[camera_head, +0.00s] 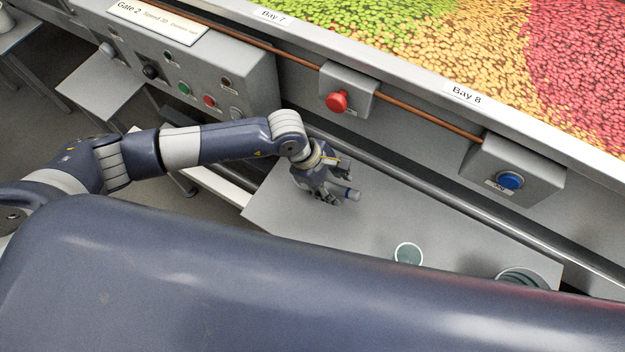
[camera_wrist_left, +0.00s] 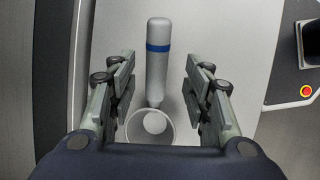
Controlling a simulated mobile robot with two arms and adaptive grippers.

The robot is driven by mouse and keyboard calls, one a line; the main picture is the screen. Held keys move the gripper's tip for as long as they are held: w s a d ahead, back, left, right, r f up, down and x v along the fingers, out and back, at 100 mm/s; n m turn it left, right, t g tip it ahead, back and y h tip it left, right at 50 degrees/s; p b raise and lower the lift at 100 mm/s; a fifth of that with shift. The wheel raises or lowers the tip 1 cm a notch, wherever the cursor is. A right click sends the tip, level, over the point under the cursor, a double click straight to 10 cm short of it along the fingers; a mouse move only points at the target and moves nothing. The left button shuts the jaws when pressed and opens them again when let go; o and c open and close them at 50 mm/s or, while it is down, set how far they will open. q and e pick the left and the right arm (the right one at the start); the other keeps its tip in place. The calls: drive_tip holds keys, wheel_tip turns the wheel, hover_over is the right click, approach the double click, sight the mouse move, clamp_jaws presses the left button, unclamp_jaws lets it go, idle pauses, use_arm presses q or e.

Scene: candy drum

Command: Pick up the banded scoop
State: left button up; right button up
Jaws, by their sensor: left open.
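The banded scoop (camera_head: 352,193) lies on the grey shelf (camera_head: 385,218) in the head view, partly hidden by my left gripper (camera_head: 335,186). In the left wrist view the scoop's pale handle with a blue band (camera_wrist_left: 158,47) runs lengthwise between the two fingers. Its round bowl (camera_wrist_left: 136,126) shows at the bottom, nearer my palm. My left gripper (camera_wrist_left: 158,75) is open, with one finger on each side of the handle and a visible gap to both. My right gripper is not in view.
A small cup (camera_head: 408,253) and a larger round container (camera_head: 522,276) stand on the shelf to the right. A red button box (camera_head: 348,92), a blue button box (camera_head: 513,172) and a rail (camera_head: 430,185) line the candy bays behind.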

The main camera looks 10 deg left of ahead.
sight(341, 189)
use_arm(q)
drive_tip(key=shift+p+x, duration=0.35)
drive_tip(key=shift+x, duration=2.1)
drive_tip(key=shift+w+d+r, duration=0.1)
drive_tip(key=shift+w+d, duration=0.05)
clamp_jaws()
